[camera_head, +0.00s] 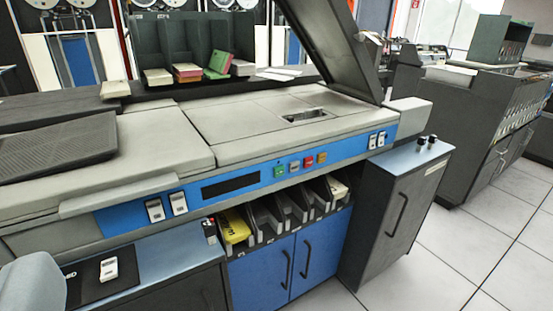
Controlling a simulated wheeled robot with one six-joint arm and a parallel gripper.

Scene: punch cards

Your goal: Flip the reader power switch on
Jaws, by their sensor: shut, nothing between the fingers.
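The large grey card machine (170,140) spans the view, with a blue front band. Two white rocker switches stand side by side at the band's left, the left one (155,210) and the right one (178,202). Two more small white switches (377,140) sit at its right end. A white switch-like piece (109,268) lies on a black plate at lower left. A small dark block (209,231) with a red spot stands near the card slots. Labels are too small to read, so I cannot tell which is reader power or its position.
Below are card pockets (268,218) and blue cabinet doors (310,255). A dark lid (335,50) stands raised. A grey cabinet (395,205) juts out at right, with open tiled floor beyond.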

